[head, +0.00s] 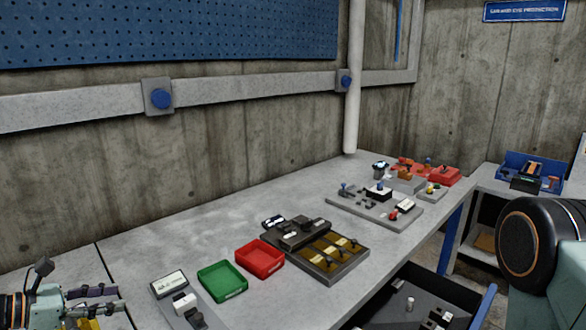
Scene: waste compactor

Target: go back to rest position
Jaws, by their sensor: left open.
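My left gripper (118,298) is at the bottom left, low in the picture, beside the near end of the grey workbench (185,242). Its two dark fingers point right and stand apart, with nothing seen between them. A small yellow patch shows just below the fingers; I cannot tell what it is. My right gripper is not in view; only a part of my right arm shows at the right edge.
On the bench are a green tray (222,296), a red tray (280,272), a dark fixture with yellow slots (352,270) and a grey plate with parts (345,212). An open drawer (385,318) is below the front edge. A blue bin (552,185) stands at right.

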